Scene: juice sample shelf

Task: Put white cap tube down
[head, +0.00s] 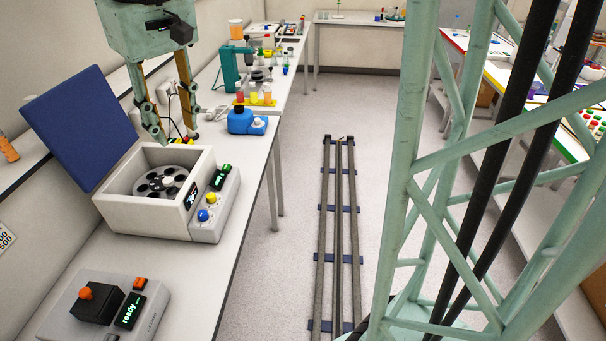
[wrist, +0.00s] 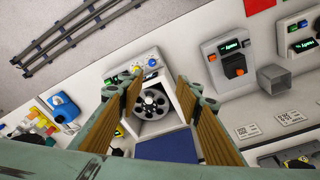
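My gripper (head: 176,137) is above and behind the open centrifuge (head: 143,217), with its fingers spread. In the wrist view my gripper (wrist: 157,86) shows nothing held between its fingers. The centrifuge's dark round rotor (head: 153,188) has several holes and shows between the fingers in the wrist view (wrist: 143,106). A small white spot (head: 168,181) shows on the rotor; I cannot tell whether it is the white cap tube or the hub. The blue lid (head: 80,128) stands raised.
A grey device with a green "ready" display (head: 130,311) stands in front on the bench. A blue device (head: 240,121) and coloured tubes in a yellow rack (head: 254,103) stand farther back. The bench between the centrifuge and the front device is clear. Floor rails (head: 338,235) run alongside.

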